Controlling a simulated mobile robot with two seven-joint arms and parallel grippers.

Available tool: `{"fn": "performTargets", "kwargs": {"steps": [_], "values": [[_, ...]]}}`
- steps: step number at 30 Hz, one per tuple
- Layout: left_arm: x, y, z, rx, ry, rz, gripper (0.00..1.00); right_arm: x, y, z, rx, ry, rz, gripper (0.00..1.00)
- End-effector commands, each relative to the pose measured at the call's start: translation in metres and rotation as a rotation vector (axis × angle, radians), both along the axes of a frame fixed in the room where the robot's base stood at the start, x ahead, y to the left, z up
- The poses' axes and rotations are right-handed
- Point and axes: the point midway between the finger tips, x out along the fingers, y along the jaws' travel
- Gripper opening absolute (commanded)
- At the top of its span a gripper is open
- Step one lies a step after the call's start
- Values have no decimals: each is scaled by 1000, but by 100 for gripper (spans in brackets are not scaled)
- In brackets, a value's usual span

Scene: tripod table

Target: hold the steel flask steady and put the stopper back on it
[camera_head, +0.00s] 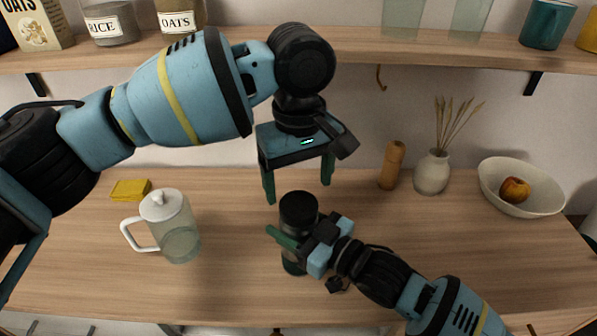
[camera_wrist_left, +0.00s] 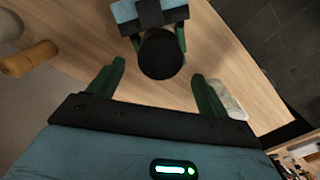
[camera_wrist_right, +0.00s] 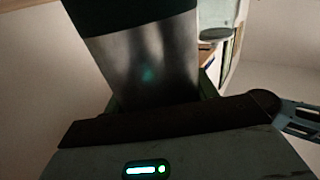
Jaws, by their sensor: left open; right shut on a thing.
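The steel flask (camera_head: 293,266) stands upright on the wooden table in the head view, partly hidden by my right gripper. Its steel body (camera_wrist_right: 150,65) fills the middle of the right wrist view. My right gripper (camera_head: 292,241) is shut around its side. A dark round stopper (camera_head: 298,208) sits on top of the flask; its top also shows in the left wrist view (camera_wrist_left: 160,53). I cannot tell how tightly it is seated. My left gripper (camera_head: 298,190) is open and empty, above the stopper, fingers pointing down and apart from it.
A glass jug with a white lid (camera_head: 181,243) and a yellow block (camera_head: 131,190) are at left. A wooden mill (camera_head: 392,165), a white vase (camera_head: 432,173) and a bowl with fruit (camera_head: 528,207) stand at back right. A shelf (camera_head: 360,48) runs above. The table between jug and flask is clear.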

Motion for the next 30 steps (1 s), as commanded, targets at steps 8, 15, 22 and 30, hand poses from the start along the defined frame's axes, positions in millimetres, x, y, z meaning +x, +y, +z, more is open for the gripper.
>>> {"fn": "performTargets", "kwargs": {"steps": [8,15,22,30], "values": [[0,0,16,-3,3,286,78,0,-1,-2,-4,2,-1,0],[0,1,20,-1,4,347,78,0,0,-2,-4,2,-1,0],[0,1,19,-2,3,344,78,0,0,-2,-4,2,-1,0],[0,1,-5,-1,4,343,78,0,0,-2,-4,2,-1,0]]}}
